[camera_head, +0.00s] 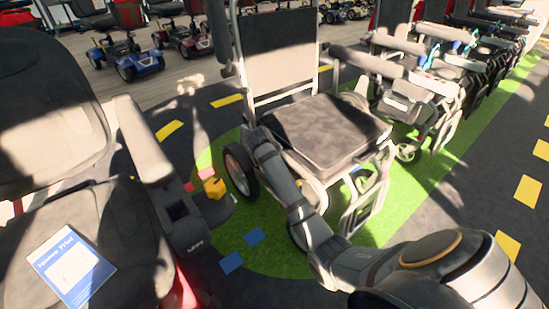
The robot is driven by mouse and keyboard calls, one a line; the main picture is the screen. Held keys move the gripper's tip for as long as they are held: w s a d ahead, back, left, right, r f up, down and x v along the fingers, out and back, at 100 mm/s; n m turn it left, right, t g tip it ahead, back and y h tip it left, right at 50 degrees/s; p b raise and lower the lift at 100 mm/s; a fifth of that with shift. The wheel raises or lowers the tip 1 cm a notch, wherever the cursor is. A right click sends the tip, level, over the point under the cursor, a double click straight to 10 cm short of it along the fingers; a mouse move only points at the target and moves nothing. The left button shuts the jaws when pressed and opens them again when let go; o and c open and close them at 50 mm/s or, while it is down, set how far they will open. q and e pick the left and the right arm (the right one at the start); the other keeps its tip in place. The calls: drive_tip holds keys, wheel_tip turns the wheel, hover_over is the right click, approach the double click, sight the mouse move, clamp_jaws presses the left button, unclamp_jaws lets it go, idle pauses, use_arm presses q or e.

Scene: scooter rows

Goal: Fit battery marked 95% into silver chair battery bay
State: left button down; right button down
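A silver-framed chair (325,132) with a dark padded seat stands in the middle on a green floor patch. Below the front of its seat is a silver rectangular frame (366,212); I cannot tell whether this is the battery bay. No battery marked 95% can be made out. My own arm (440,270) comes in from the lower right and reaches left in front of the chair.
A dark chair (45,110) with a blue-and-white card (68,265) on its seat fills the left. More chairs stand at upper right, and scooters (125,55) at the back. Dark floor is open at far right.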

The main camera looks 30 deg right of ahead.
drive_tip(key=shift+r, duration=0.15)
drive_tip(key=c, duration=1.3)
unclamp_jaws()
drive_tip(key=shift+s+f, duration=0.1)
drive_tip(key=shift+f, duration=0.15)
drive_tip(key=v, duration=1.2)
drive_tip(key=shift+r, duration=0.2)
